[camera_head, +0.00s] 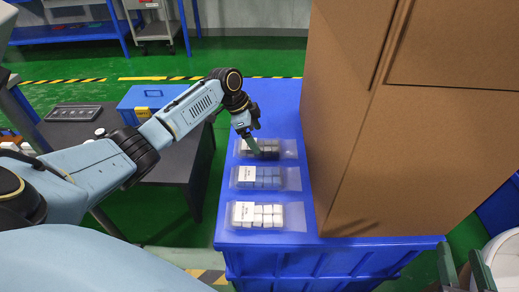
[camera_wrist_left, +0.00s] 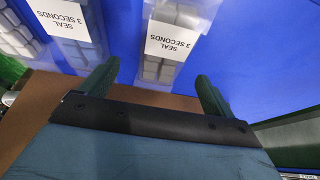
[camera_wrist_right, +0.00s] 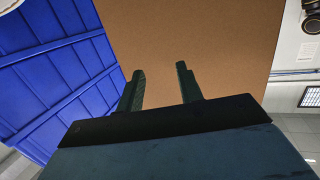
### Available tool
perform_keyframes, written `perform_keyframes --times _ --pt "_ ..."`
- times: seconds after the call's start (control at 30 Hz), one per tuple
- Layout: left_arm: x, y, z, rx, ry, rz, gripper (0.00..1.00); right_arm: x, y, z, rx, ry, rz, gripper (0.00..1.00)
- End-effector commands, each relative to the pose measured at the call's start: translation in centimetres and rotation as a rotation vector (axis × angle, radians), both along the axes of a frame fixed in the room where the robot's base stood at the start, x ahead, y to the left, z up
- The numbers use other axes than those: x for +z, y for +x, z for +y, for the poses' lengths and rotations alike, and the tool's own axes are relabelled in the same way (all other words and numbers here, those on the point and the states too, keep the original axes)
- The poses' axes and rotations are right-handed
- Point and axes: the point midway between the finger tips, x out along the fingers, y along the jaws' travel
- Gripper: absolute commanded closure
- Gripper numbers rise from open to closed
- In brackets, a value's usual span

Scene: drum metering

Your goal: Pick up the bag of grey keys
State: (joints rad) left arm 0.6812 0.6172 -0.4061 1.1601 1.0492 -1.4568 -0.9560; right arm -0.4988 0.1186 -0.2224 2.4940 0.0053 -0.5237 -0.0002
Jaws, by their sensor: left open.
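Three clear bags of keys with white labels lie in a row on a blue surface. The far bag (camera_head: 288,149) holds grey keys, partly hidden by my left gripper. The middle bag (camera_head: 266,179) holds blue-grey keys and the near bag (camera_head: 268,216) white ones. My left gripper (camera_head: 253,143) is open over the far bag. In the left wrist view, the grey-key bag (camera_wrist_left: 165,70) shows beyond and between the open fingers (camera_wrist_left: 155,88); whether they touch it, I cannot tell. My right gripper (camera_wrist_right: 160,85) is open and empty, low at the right in the head view (camera_head: 466,277).
A large cardboard box (camera_head: 400,130) stands on the blue surface (camera_head: 275,100), close to the right of the bags. A dark table (camera_head: 170,165) with a blue toolbox (camera_head: 140,97) stands to the left. Blue surface beyond the bags is clear.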

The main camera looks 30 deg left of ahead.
Motion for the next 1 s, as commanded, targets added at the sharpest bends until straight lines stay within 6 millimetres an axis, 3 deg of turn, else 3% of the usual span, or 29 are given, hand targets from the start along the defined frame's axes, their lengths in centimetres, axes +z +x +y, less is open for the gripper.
perform_keyframes --times 0.5,0.7,1.0 --pt "-2.9 0.7 -0.4 0.000 0.001 0.001 0.11 7.9 -1.1 1.2 0.033 0.152 -0.487 0.64" --pt "-4.4 1.0 -1.0 -0.001 0.000 0.000 0.11 9.3 -1.9 1.1 0.034 0.193 -0.626 0.64" --pt "-4.7 1.0 -1.1 0.000 0.001 0.001 0.11 9.9 -2.2 1.0 0.035 0.205 -0.669 0.64"
